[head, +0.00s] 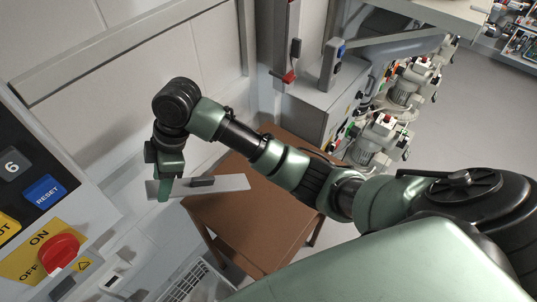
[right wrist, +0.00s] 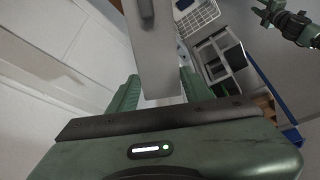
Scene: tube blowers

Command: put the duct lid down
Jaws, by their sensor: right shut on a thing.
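The duct lid (head: 228,184) is a flat, light grey plate with a dark handle block (head: 202,181) on its face. My right gripper (head: 166,188) is shut on it near its left end in the head view. The lid's right part shows over the corner of a brown table (head: 250,228); its height above the top is hard to tell. In the right wrist view the lid (right wrist: 157,65) runs away between the green fingers (right wrist: 155,98). A small green and black arm, apparently my left, shows at upper right there; its jaws are unclear.
A control panel with a red knob (head: 59,251) and a blue reset button (head: 44,191) stands at left. A grey cabinet (head: 315,105) and several blower machines (head: 370,145) stand behind the table. A white basket (right wrist: 197,16) is below. The visible tabletop is bare.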

